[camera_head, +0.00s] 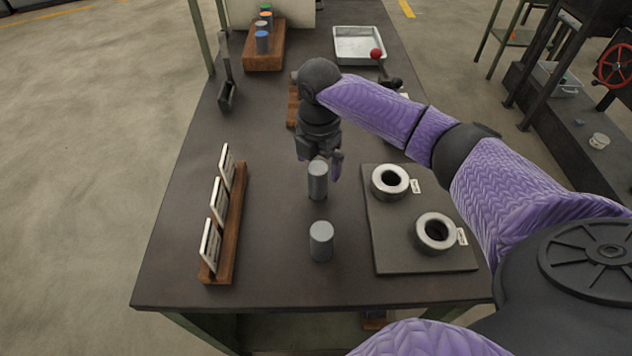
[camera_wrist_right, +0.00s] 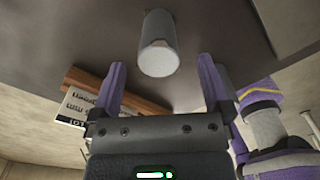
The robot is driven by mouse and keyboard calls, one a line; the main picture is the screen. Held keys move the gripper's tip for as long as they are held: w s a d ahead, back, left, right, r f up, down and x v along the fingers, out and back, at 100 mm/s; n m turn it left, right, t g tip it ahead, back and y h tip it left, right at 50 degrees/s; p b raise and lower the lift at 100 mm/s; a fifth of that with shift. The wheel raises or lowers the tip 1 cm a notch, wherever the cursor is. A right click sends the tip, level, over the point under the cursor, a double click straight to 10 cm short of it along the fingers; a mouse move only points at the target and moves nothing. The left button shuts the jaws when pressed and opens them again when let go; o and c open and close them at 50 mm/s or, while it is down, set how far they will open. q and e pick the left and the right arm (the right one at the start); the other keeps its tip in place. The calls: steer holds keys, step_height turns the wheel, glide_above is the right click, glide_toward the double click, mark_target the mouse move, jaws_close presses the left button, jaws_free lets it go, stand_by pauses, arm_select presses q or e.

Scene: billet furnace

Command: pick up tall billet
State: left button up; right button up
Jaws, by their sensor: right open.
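Two grey cylindrical billets stand upright on the dark table. The farther billet (camera_head: 317,181) looks slimmer and relatively taller. The nearer billet (camera_head: 321,242) stands closer to the front edge. My right gripper (camera_head: 328,160) is just behind the farther billet, and it partly overlaps that billet in the head view, so contact cannot be told there. In the right wrist view the right gripper (camera_wrist_right: 160,85) is open, with a billet (camera_wrist_right: 158,45) ahead of the gap between its fingers. My left gripper is not in view.
A wooden rack (camera_head: 238,225) with white cards stands at left. A dark plate (camera_head: 385,262) with two metal rings lies at right. Behind are a metal tray (camera_head: 345,52) and a wooden block (camera_head: 264,64) with coloured-top cylinders. Table around the billets is clear.

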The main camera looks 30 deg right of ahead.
mark_target(318, 167)
step_height(318, 167, down, 4)
steer(key=shift+w+r+b, duration=0.1)
steer(key=shift+b, duration=0.4)
steer(key=shift+r, duration=0.1)
jaws_close()
